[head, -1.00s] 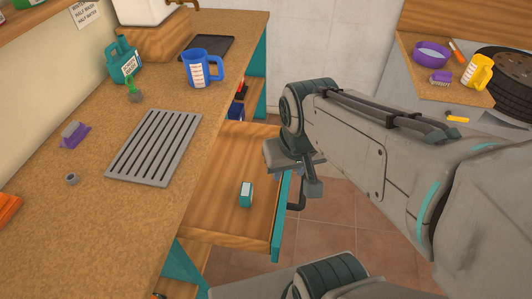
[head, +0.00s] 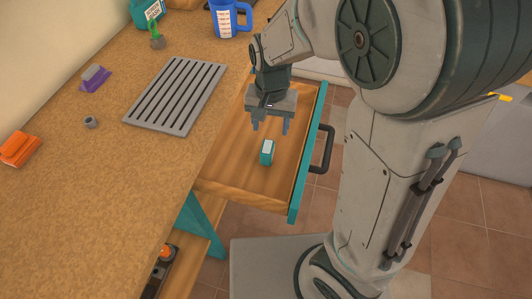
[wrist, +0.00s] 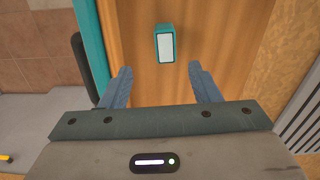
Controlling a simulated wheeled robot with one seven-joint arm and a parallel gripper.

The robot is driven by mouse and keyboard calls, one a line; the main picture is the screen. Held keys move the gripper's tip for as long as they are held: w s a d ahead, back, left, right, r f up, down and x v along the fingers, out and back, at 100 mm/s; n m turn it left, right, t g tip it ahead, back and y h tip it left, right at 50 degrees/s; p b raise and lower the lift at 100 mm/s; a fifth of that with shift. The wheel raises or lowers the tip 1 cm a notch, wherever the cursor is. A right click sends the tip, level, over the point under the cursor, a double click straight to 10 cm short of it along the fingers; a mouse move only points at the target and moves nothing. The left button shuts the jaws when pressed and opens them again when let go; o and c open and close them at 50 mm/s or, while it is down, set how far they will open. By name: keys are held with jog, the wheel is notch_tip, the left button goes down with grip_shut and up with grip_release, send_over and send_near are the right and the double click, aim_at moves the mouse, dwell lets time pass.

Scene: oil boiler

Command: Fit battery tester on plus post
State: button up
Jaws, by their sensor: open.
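A small teal block with a white face, which looks like the battery tester (head: 267,151), lies in the open drawer (head: 235,181). It also shows in the wrist view (wrist: 165,45), just beyond my fingertips and between their lines. My gripper (head: 270,129) points down over the drawer, open and empty, apart from the block. Its two spread fingers also show in the wrist view (wrist: 161,70). A dark object with an orange-red top (head: 165,253) is partly visible below the bench at lower left; I cannot tell whether it carries the plus post.
The drawer has a teal front with a dark handle (head: 322,150). The wooden bench (head: 75,215) beside it holds a slatted grey tray (head: 178,93), a purple brush (head: 95,78), a small grey ring (head: 90,122), an orange item (head: 19,149) and a blue jug (head: 228,18).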

aim_at(267, 146)
notch_tip(267, 146, down, 8)
jog(key=shift+f+b, duration=0.15)
jog(key=shift+b, duration=0.5)
jog(key=shift+w+a+f+b, duration=0.1)
jog(key=shift+w+f+b, duration=0.1)
jog(key=shift+f, duration=0.7)
jog(key=shift+w+a+f+b, duration=0.1)
jog(key=shift+a+f+b, duration=0.05)
jog(key=shift+f, duration=0.7)
jog(key=shift+w+a+f+b, duration=0.1)
jog(key=shift+f+b, duration=0.1)
jog(key=shift+f, duration=0.7)
jog(key=c, duration=1.1)
